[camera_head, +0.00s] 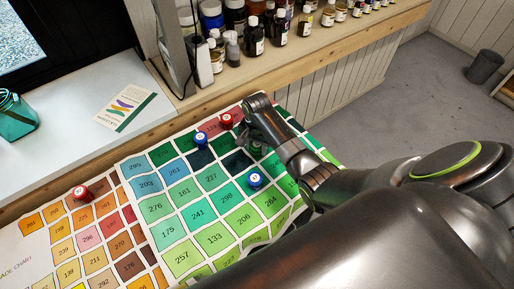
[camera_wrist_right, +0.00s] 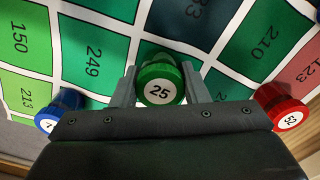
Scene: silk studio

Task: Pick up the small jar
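Several small numbered jars stand on the colour charts. A green-lidded jar marked 25 (camera_wrist_right: 160,82) is between the fingers of my right gripper (camera_wrist_right: 160,86) in the wrist view. The fingers sit close against both its sides, with no clear gap. In the head view my right gripper (camera_head: 258,143) reaches down to the green chart and mostly hides this jar. A blue jar (camera_head: 255,180), another blue jar (camera_head: 201,139) and a red jar (camera_head: 227,120) stand around it. Another red jar (camera_head: 81,192) is on the orange chart. My left gripper is out of view.
The green chart (camera_head: 182,257) and orange chart (camera_head: 72,226) lie on the table. In the wrist view a red jar marked 52 (camera_wrist_right: 284,108) and a blue jar (camera_wrist_right: 58,109) flank the gripper. A shelf of bottles (camera_head: 255,36) runs behind. A teal container (camera_head: 15,116) stands left.

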